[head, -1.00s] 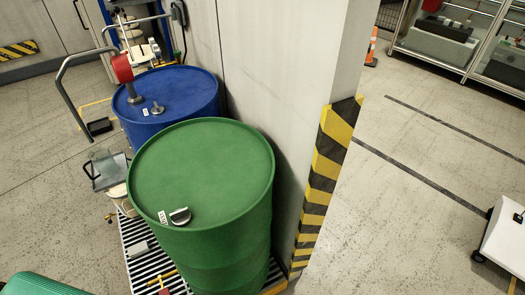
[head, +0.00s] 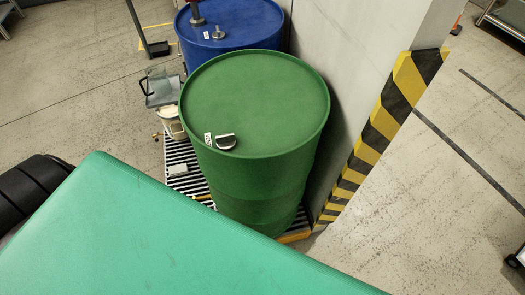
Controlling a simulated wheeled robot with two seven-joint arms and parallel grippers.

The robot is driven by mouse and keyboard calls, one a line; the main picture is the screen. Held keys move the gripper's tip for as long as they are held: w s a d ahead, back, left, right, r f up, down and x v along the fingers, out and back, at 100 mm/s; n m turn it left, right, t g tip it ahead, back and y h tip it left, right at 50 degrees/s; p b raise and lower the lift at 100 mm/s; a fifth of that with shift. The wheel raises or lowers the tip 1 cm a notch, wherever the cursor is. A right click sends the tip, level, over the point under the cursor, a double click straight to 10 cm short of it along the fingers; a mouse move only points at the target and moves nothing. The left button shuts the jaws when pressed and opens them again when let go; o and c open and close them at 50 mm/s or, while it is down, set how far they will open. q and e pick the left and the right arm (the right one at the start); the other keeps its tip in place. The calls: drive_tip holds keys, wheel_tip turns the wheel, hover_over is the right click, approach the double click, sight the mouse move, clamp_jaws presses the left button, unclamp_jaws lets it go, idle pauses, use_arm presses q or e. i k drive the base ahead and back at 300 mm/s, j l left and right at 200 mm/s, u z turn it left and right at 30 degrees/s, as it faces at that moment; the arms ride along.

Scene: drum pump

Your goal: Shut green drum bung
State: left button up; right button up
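The green drum (head: 262,100) stands upright right of centre, its flat top facing up. From this view I cannot tell whether the bung is tight or loose. Neither of my grippers shows in the head view. A dark ribbed part, which looks like my own arm, shows at the left edge.
A blue drum (head: 245,32) with a pump fitting stands behind the green one. Both stand by a grey wall with a yellow-black striped corner (head: 380,125). A slatted pallet (head: 185,158) lies under the green drum. The floor at the right is mostly clear.

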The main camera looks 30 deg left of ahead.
sight(225, 142)
drive_tip(key=u, duration=1.15)
